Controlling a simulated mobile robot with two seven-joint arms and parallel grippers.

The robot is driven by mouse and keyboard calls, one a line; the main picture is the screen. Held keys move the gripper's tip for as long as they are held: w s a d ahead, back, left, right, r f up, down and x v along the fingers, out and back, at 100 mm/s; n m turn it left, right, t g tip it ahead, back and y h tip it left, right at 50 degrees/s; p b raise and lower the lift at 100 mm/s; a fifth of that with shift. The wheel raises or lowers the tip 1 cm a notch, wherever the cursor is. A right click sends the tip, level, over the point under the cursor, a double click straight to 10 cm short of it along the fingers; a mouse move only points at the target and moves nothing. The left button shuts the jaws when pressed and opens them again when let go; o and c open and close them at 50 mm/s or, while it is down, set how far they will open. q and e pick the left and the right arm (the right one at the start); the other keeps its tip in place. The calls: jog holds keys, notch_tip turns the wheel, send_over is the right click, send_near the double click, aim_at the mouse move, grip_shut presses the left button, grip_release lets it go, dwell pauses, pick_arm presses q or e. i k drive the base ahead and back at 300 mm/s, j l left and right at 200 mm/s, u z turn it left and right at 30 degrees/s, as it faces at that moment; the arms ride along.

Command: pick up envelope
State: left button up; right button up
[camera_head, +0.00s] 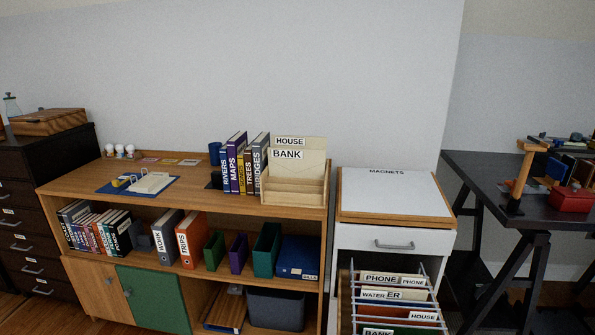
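No plain envelope can be told for certain. Cream paper pieces labelled HOUSE (290,142) and BANK (300,160) stand upright in a pale wooden letter holder (293,197) at the right end of the wooden shelf unit's top; I cannot tell whether they are envelopes or dividers. Several small flat coloured pieces, one of them yellow (169,162), lie near the back of the same top, too small to identify. Neither of my grippers is in view.
Upright binders (236,167) stand left of the letter holder. A blue clipboard (113,186) lies on the wooden top (75,178). A white cabinet (395,240) at right has an open drawer of labelled hanging folders (394,312). A black desk (470,174) stands farther right.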

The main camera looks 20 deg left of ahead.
aim_at(291, 162)
jog(key=j+z, duration=0.15)
jog(key=z, duration=0.35)
jog(key=j+z, duration=0.2)
jog(key=z, duration=0.3)
jog(key=k+j+z, duration=0.1)
jog(key=j+z, duration=0.2)
jog(key=k+j+z, duration=0.15)
jog(key=j+z, duration=0.15)
jog(key=j, duration=0.15)
jog(key=k+j+z, duration=0.15)
jog(key=j, duration=0.25)
jog(key=k+j+z, duration=0.15)
jog(key=k+j, duration=0.45)
jog(key=j, duration=0.2)
jog(key=k+j, duration=0.55)
jog(key=j, duration=0.3)
jog(key=z, duration=0.05)
